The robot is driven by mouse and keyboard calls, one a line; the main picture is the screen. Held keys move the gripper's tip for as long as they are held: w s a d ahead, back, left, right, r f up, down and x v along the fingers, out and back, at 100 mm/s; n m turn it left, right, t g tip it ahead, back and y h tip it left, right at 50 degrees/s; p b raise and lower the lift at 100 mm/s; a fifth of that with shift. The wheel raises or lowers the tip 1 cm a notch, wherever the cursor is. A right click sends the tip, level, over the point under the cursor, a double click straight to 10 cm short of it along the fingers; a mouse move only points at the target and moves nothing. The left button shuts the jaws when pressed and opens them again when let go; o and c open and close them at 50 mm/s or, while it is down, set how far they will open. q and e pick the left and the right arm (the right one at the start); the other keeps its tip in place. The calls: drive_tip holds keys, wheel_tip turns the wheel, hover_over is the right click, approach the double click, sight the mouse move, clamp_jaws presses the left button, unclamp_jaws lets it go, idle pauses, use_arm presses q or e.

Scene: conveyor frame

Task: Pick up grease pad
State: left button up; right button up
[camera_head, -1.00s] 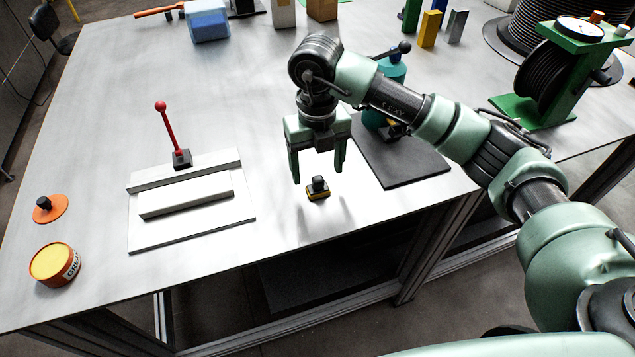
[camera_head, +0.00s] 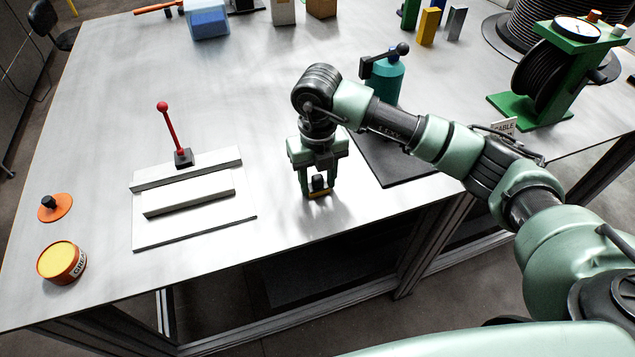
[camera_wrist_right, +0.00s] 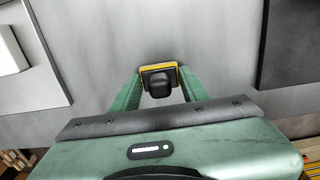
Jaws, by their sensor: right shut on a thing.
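The grease pad (camera_head: 319,193), a small block with a yellow edge and a black knob on top, sits upright near the table's front edge in the head view. My right gripper (camera_head: 318,186) points down over it and is shut on it, one finger on each side. In the right wrist view the pad (camera_wrist_right: 159,68) lies between the tips of the green fingers of the right gripper (camera_wrist_right: 160,82). The pad appears to rest on the table. My left gripper is not in view.
A grease tin (camera_head: 60,263) and an orange disc with a black knob (camera_head: 56,207) stand at left. A metal plate fixture (camera_head: 190,226) with a red lever (camera_head: 170,129) is left of the gripper. A dark mat (camera_head: 398,165) and teal bottle (camera_head: 387,82) are to the right.

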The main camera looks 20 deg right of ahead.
wheel_tip(320, 180, up, 10)
drive_tip(key=shift+w+r+b, duration=0.15)
drive_tip(key=shift+r+b, duration=0.1)
drive_tip(key=shift+b, duration=0.95)
wheel_tip(320, 180, up, 10)
hover_over(317, 176)
drive_tip(key=shift+f, duration=0.2)
drive_tip(key=o, duration=0.4)
drive_tip(key=shift+c, duration=1.3)
